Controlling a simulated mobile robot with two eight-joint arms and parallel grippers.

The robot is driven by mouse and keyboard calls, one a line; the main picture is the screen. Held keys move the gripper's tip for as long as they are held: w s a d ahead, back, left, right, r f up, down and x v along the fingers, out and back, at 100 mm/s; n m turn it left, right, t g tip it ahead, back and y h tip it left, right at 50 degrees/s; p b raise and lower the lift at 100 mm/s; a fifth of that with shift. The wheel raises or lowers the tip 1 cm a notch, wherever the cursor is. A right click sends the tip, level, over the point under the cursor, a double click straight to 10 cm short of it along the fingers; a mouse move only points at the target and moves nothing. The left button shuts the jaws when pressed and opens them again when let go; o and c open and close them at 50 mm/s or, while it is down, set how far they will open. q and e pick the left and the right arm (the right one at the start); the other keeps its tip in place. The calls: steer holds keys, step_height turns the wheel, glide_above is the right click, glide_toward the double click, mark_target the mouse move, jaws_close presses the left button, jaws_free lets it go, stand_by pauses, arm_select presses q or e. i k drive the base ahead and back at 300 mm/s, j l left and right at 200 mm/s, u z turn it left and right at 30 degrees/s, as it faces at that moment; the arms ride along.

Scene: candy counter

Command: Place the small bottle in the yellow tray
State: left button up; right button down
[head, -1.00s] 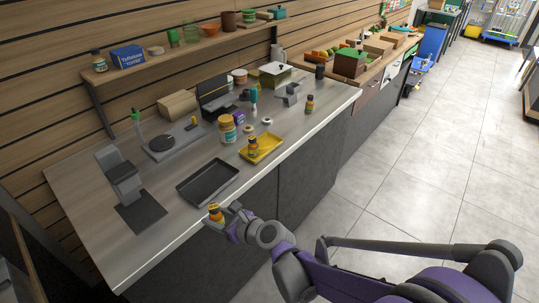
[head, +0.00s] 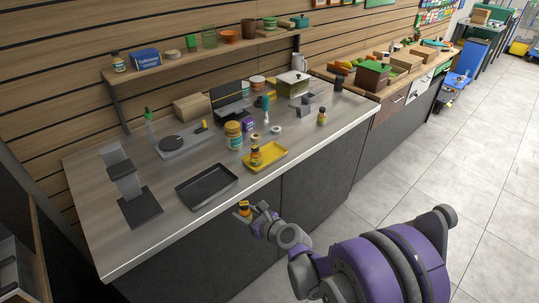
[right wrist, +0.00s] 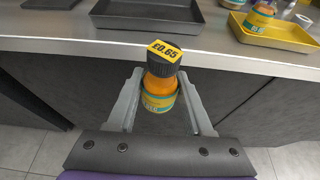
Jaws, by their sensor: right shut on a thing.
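My right gripper (right wrist: 158,108) is shut on a small bottle (right wrist: 157,97). The bottle is upright, orange with a teal label, a dark cap and a yellow price tag reading £0.65. In the head view my right gripper (head: 253,217) holds the small bottle (head: 244,210) in front of the counter's front edge. The yellow tray (head: 280,156) lies on the counter, up and to the right of the bottle; it also shows at the top right of the right wrist view (right wrist: 270,36). A similar small bottle (head: 256,157) stands in the tray. My left gripper is not in view.
A black tray (head: 207,187) lies left of the yellow tray. A larger jar (head: 233,135) stands behind the yellow tray, and another small bottle (head: 322,117) stands to its right. The counter's front edge (head: 190,227) lies between the gripper and the trays.

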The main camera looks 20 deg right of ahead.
mark_target(274, 153)
steer(key=l+u, duration=0.45)
steer(key=l, duration=2.35)
steer(key=l+u, duration=0.1)
steer(key=l, duration=0.2)
steer(key=i+j, duration=0.25)
steer(key=i, duration=0.1)
